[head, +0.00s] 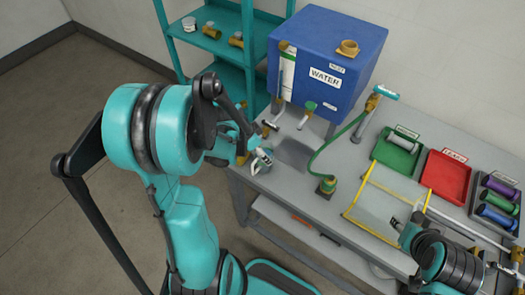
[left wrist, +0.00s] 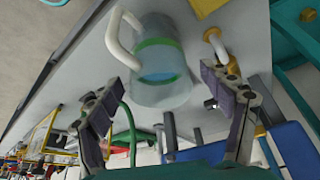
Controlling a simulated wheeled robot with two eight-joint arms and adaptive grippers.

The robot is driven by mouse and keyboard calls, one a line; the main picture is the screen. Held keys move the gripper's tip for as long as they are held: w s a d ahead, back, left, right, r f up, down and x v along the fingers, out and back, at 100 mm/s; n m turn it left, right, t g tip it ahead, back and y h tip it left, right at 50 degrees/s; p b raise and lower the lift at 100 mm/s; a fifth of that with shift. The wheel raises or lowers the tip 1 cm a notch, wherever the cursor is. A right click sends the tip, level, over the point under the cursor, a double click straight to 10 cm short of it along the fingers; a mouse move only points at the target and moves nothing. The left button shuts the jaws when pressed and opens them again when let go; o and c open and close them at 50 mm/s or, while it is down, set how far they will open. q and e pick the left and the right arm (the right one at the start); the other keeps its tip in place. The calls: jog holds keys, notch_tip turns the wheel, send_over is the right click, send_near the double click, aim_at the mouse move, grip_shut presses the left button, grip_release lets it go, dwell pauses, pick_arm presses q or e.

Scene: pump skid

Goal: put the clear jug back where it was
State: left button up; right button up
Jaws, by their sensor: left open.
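The clear jug (left wrist: 160,75) shows in the left wrist view, with a white handle, a green band and blue liquid inside. It rests on the grey bench, just beyond my left fingertips. My left gripper (left wrist: 155,98) is open, its fingers apart on either side of the jug's near end, with a visible gap to it. In the head view a small part of the jug (head: 262,160) shows at the bench's left edge; my left arm hides most of that gripper. My right gripper (head: 398,226) is by the yellow frame, its jaws too unclear to read.
A blue WATER tank (head: 325,62) stands at the bench's back, with taps below it. A green hose (head: 345,133) crosses the bench. The yellow frame (head: 365,213), green tray (head: 397,153) and red tray (head: 446,176) lie right. Teal shelves (head: 235,50) stand behind.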

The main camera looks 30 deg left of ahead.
pick_arm(q)
jog(key=p+v, duration=0.3)
jog(key=v, duration=0.7)
jog(key=s+d+r+n+t+y, duration=0.1)
jog(key=s+d+r+n, duration=0.2)
jog(key=d, duration=0.3)
jog(key=s+d+r+n+t+y, duration=0.1)
jog(key=s+d+r+n+t, duration=0.1)
jog(key=d, duration=0.5)
jog(key=shift+s+r+n, duration=0.5)
jog(key=shift+s+r, duration=0.5)
jog(key=shift+r, duration=0.7)
jog(key=shift+f, duration=0.1)
notch_tip(320, 180, down, 10)
jog(key=b, duration=1)
